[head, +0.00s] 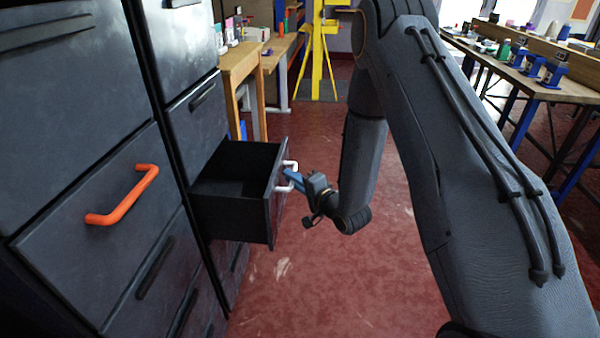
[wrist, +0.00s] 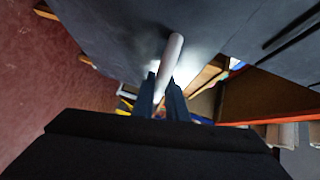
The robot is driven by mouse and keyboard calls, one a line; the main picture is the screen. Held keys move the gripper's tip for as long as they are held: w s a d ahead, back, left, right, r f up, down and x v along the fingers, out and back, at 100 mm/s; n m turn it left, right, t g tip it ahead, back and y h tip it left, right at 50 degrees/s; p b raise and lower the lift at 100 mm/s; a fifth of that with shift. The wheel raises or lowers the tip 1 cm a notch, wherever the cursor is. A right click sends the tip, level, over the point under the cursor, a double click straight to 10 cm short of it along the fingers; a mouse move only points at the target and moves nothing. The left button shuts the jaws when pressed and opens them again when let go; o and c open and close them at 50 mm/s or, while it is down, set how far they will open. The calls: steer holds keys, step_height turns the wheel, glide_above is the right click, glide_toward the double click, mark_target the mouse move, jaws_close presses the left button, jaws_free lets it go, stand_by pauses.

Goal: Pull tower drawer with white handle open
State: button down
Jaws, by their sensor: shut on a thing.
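The tower drawer (head: 232,216) with the white handle (head: 287,177) stands well out from the dark drawer tower in the head view, and its inside looks empty. My gripper (head: 288,176) is at the white handle on the drawer's front, its blue fingers shut on it. In the wrist view the pale handle (wrist: 172,48) runs up from between the two dark fingertips (wrist: 163,78). The far part of the handle is hidden behind the fingers.
An orange handle (head: 122,196) sits on a shut drawer at the left. Red floor (head: 310,270) is clear in front of the open drawer. A wooden bench (head: 242,62) stands behind it, a yellow stand (head: 318,50) farther back, and a long table (head: 545,88) at the right.

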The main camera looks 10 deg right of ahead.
steer(key=shift+s+d+f, duration=0.1)
steer(key=shift+s+d, duration=0.05)
steer(key=c, duration=2)
jaws_free()
steer(key=shift+c, duration=0.2)
steer(key=shift+d, duration=0.1)
steer(key=v, duration=0.7)
steer(key=shift+s+d, duration=0.15)
steer(key=shift+s, duration=0.15)
